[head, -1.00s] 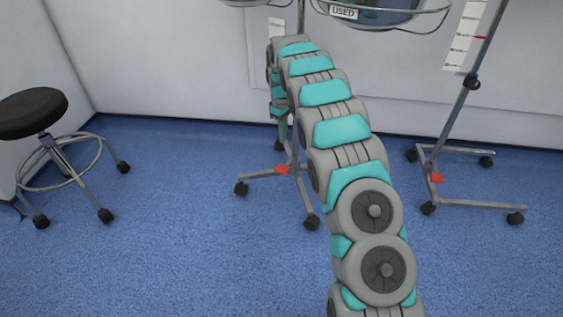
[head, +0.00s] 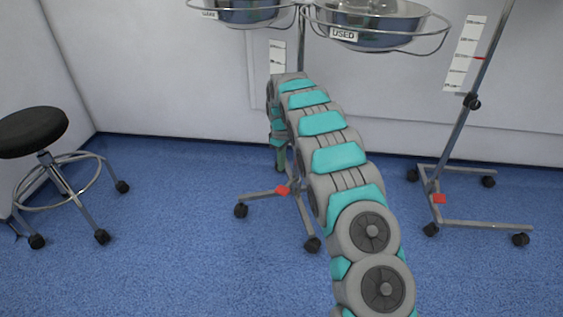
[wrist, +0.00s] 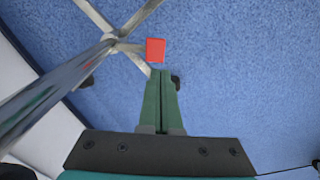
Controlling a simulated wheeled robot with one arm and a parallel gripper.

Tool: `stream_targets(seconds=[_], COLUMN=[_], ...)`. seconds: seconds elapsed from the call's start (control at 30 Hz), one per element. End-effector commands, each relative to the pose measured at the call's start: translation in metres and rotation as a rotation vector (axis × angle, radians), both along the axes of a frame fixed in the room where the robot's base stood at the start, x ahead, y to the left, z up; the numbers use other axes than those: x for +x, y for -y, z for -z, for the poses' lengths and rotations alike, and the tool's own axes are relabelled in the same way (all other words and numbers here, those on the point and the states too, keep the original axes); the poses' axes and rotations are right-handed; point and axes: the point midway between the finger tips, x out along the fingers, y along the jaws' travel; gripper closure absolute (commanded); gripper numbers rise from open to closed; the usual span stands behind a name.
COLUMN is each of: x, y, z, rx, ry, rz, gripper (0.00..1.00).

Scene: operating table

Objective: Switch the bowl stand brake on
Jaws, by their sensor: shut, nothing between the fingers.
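The bowl stand (head: 301,45) stands near the back wall on a wheeled base, with two bowls in wire rings at its top. Its red brake pedal (head: 282,190) sits low on the base. In the wrist view the red pedal (wrist: 155,50) lies just beyond my fingertips, beside the stand's pole (wrist: 50,98) and base legs. My gripper (wrist: 162,74) has green fingers pressed together and empty. It points down at the floor above the pedal, with no clear contact. In the head view my gripper (head: 281,168) is partly hidden behind my arm.
Another wheeled stand (head: 455,133) with its own red pedal (head: 439,199) is at the right. A black stool (head: 33,130) stands at the left. The blue floor between the stool and the bowl stand is clear.

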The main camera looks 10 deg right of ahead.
Motion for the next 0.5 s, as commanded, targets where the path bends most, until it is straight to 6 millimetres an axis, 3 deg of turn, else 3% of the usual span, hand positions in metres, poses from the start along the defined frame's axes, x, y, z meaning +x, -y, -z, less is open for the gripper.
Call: stream_targets(seconds=[0.3, 0.5], x=[0.000, -0.001], y=[0.001, 0.000], z=[0.065, 0.097], rx=[0.001, 0.001], ry=[-0.001, -0.001], rz=[0.001, 0.001], gripper=[1.00, 1.00])
